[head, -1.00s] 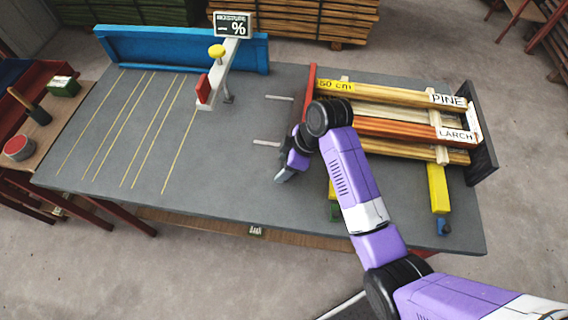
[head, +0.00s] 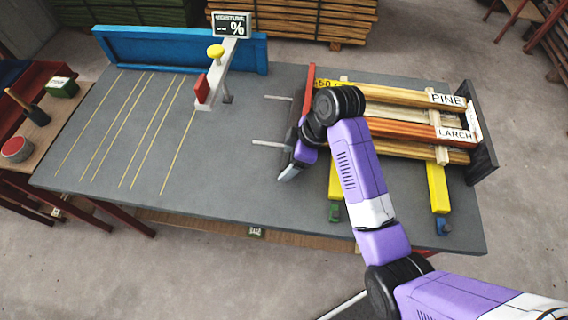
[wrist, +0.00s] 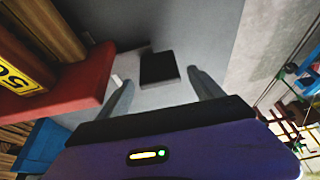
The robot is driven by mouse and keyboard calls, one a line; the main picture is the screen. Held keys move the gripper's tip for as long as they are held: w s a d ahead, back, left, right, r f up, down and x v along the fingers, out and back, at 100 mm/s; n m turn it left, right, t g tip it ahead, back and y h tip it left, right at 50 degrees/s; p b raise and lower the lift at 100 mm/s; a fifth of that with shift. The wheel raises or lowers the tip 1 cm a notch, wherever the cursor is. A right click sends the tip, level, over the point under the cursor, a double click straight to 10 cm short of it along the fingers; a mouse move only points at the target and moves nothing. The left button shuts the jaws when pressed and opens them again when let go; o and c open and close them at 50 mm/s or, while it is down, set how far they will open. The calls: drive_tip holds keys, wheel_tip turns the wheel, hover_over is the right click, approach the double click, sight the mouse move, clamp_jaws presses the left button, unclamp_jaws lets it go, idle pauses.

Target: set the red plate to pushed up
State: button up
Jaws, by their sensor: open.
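A long red plate (head: 310,80) stands upright at the left end of the stacked boards; my arm hides its near part. In the wrist view the red plate (wrist: 85,88) lies left of my gripper, beside the yellow 50 label. My gripper (head: 288,174) is over the grey table, just left of the boards, pointing down. In the wrist view its fingers (wrist: 161,76) are spread, with a small dark block (wrist: 158,68) showing between and beyond them. I cannot tell whether they touch it.
Two pale rails (head: 278,98) lie on the table left of the long plate. Boards (head: 400,95) marked PINE and LARCH reach a dark end plate (head: 478,130). Yellow supports (head: 438,188) stick out in front. The lined table area (head: 130,135) at left is clear.

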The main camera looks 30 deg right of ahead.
drive_tip(key=shift+v, duration=2)
drive_tip(key=shift+s, duration=0.15)
